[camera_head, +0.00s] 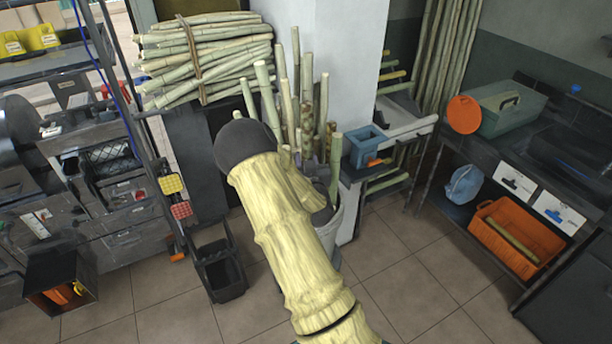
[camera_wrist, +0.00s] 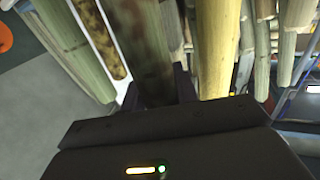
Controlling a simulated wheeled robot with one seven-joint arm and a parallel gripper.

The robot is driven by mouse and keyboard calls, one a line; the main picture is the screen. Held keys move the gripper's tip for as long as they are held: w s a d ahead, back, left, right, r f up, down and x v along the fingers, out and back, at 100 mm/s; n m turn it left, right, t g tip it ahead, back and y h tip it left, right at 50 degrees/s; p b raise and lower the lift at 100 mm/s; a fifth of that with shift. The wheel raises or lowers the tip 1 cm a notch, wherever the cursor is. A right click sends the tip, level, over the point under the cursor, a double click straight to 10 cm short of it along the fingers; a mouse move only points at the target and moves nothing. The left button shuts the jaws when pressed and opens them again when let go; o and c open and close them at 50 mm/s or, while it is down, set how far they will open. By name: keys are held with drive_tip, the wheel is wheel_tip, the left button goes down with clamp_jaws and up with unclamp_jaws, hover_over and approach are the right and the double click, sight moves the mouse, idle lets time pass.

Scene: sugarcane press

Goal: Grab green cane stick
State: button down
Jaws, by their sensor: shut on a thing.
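My gripper (camera_wrist: 159,92) shows in the wrist view with its two dark fingers on either side of an upright green cane stick (camera_wrist: 150,45). It is shut on this stick, which is dull green with brown patches. A yellow stick (camera_wrist: 218,45) stands close to its right, and a brown mottled stick (camera_wrist: 101,38) and a pale green stick (camera_wrist: 72,45) lean to its left. In the head view, several cane sticks (camera_head: 307,100) stand in a white bucket (camera_head: 335,232). My arm hides much of the bucket and the grasp there.
Bundled canes (camera_head: 215,60) lie on a dark stand behind. A blue bin (camera_head: 365,150) is right of the standing sticks. An orange crate (camera_head: 517,240) holds a stick on the right shelf. A black bin (camera_head: 220,272) stands left of my arm. Tiled floor is open at front right.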

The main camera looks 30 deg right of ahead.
wheel_tip(320, 180, up, 13)
drive_tip(key=shift+r+b, duration=0.1)
drive_tip(key=shift+b, duration=0.5)
